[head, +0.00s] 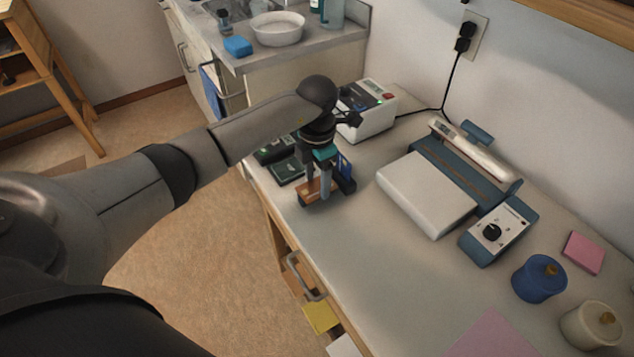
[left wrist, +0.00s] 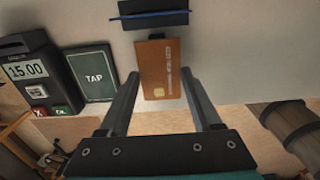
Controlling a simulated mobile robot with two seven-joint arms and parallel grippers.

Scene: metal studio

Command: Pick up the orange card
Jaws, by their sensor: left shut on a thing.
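The orange card (left wrist: 165,72) shows a gold chip and stands between the two fingers of my left gripper (left wrist: 160,76) in the left wrist view. The fingers lie along its two side edges and are shut on it. In the head view my left gripper (head: 318,188) points down over the near left part of the counter, with the orange card (head: 309,195) low at its fingertips. I cannot tell whether the card is clear of the counter. My right gripper is not in view.
A payment terminal reading 15.00 (left wrist: 27,72) and a TAP pad (left wrist: 93,75) lie close beside the gripper. A white machine (head: 366,112) stands behind. The counter (head: 345,245) is clear in front.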

